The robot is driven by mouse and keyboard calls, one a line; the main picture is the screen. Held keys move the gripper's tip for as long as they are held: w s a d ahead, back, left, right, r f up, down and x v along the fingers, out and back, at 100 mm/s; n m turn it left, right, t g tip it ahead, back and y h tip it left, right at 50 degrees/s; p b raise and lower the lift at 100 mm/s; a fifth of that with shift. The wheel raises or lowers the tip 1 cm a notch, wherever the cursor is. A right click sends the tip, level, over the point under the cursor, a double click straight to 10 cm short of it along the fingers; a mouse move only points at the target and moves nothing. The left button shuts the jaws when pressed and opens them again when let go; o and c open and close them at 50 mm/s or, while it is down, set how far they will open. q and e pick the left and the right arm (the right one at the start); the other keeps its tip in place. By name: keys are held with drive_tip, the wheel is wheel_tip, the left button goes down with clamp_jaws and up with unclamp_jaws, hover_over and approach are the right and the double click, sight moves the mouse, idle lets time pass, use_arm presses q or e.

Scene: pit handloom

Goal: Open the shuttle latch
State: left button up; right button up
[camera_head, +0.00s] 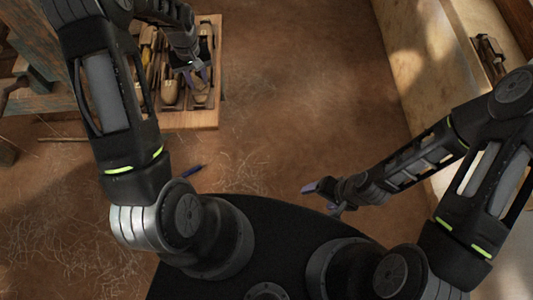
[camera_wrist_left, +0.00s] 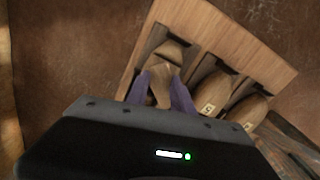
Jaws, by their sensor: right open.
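A wooden tray (camera_head: 214,100) with shuttles stands at the upper left of the head view, and its rim fills the upper right of the left wrist view (camera_wrist_left: 225,30). My left gripper (camera_head: 192,66) is down at the tray. In the left wrist view its purple fingers (camera_wrist_left: 160,85) stand apart on both sides of a wooden shuttle (camera_wrist_left: 172,52) in the end compartment. I cannot tell whether they press on it. Two more shuttles (camera_wrist_left: 211,92) (camera_wrist_left: 248,111) with small labels lie beside it. No latch can be made out. My right gripper (camera_head: 328,193) is open and empty above the floor.
Wooden loom timbers (camera_head: 40,105) stand at the left. A pale ledge (camera_head: 425,60) runs along the right, with a dark wooden piece (camera_head: 490,57) on it. The middle floor is clear.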

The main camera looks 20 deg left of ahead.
use_arm(q)
drive_tip(key=shift+r+m+p, duration=0.5)
drive_tip(key=shift+m+p, duration=0.3)
drive_tip(key=shift+m, duration=0.3)
drive_tip(key=shift+w+a+r+m+b, duration=0.1)
drive_tip(key=shift+w+r+m+b, duration=0.15)
drive_tip(key=shift+b, duration=0.35)
wheel_tip(320, 180, up, 5)
drive_tip(key=shift+s+r+b, duration=0.15)
drive_tip(key=shift+r+b, duration=0.05)
drive_tip(key=shift+b, duration=0.4)
drive_tip(key=w+d+f+m+t+h+b, duration=0.1)
drive_tip(key=w+d+f+t+h, duration=0.15)
drive_tip(key=d+f, duration=0.65)
drive_tip(key=s+d+f+h+b, duration=0.1)
drive_tip(key=s+d+f+b, duration=0.4)
drive_tip(key=s+d+f, duration=0.8)
drive_tip(key=s+d, duration=0.2)
drive_tip(key=d, duration=0.1)
drive_tip(key=shift+d+m, duration=0.35)
use_arm(e)
wheel_tip(320, 180, down, 5)
drive_tip(key=shift+f, duration=0.2)
